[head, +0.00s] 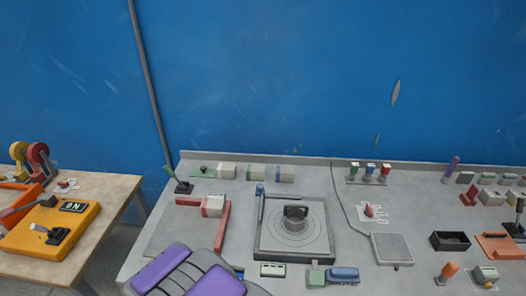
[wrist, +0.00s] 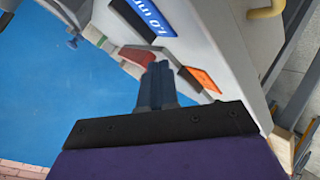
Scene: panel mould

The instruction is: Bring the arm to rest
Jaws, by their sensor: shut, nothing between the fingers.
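My gripper (wrist: 156,72) shows in the wrist view as two dark fingers pressed together, shut and empty. Behind the fingers are its black mount and a purple part of my arm. The wrist view is tilted, and the fingers touch nothing that I can see. In the head view, purple and grey parts of my own body or arm show at the bottom, over the front edge of the grey table (head: 160,240). The fingers cannot be made out in the head view.
The grey table holds a square plate with a round hub (head: 295,212), a red angle piece (head: 222,235), a black bin (head: 450,241) and several small blocks. A wooden table (head: 110,190) with an orange box (head: 45,240) stands left. A blue wall (head: 270,80) rises behind.

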